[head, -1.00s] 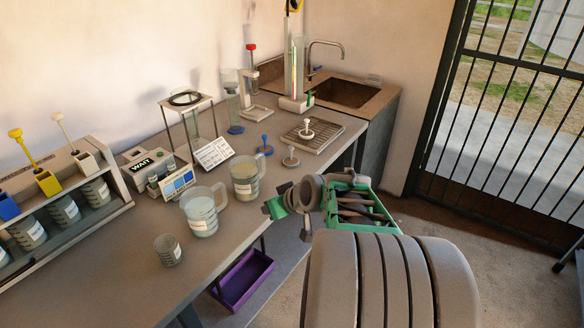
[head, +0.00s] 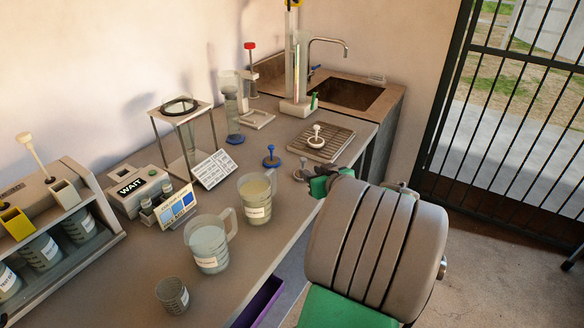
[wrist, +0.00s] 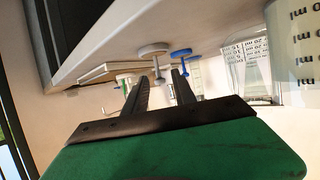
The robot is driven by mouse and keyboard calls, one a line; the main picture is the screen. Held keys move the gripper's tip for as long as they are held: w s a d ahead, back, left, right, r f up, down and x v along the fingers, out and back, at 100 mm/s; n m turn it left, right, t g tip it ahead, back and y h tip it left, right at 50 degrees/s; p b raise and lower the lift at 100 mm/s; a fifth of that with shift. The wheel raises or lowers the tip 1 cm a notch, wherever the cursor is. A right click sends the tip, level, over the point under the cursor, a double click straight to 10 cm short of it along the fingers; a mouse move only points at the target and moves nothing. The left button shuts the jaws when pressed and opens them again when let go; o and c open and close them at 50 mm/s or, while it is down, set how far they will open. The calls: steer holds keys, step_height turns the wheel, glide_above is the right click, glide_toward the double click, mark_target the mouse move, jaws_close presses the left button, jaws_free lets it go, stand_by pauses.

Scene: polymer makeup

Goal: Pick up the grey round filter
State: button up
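The grey round filter (head: 299,174) lies near the front edge of the bench, a flat disc with an upright knobbed stem. My gripper (head: 318,184) partly hides it in the head view. In the wrist view, which looks upside down, the grey filter (wrist: 152,50) appears ahead of the fingers, its stem in line with the gap. My gripper (wrist: 160,77) is open, with nothing held between its two dark fingers. I cannot tell the exact distance to the stem. A blue filter (head: 271,158) stands just behind, and shows beside the grey one in the wrist view (wrist: 181,53).
A white filter (head: 316,139) stands on the ridged tray (head: 338,148) by the sink (head: 345,93). Two jugs, a cloudy one (head: 257,198) and a clearer one (head: 208,246), stand left of my gripper. A purple bin (head: 262,300) is below the bench edge.

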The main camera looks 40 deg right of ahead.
mark_target(303, 165)
steer(key=x, duration=0.8)
steer(key=shift+d+r, duration=0.15)
steer(key=shift+d, duration=0.1)
steer(key=shift+s, duration=0.1)
jaws_close()
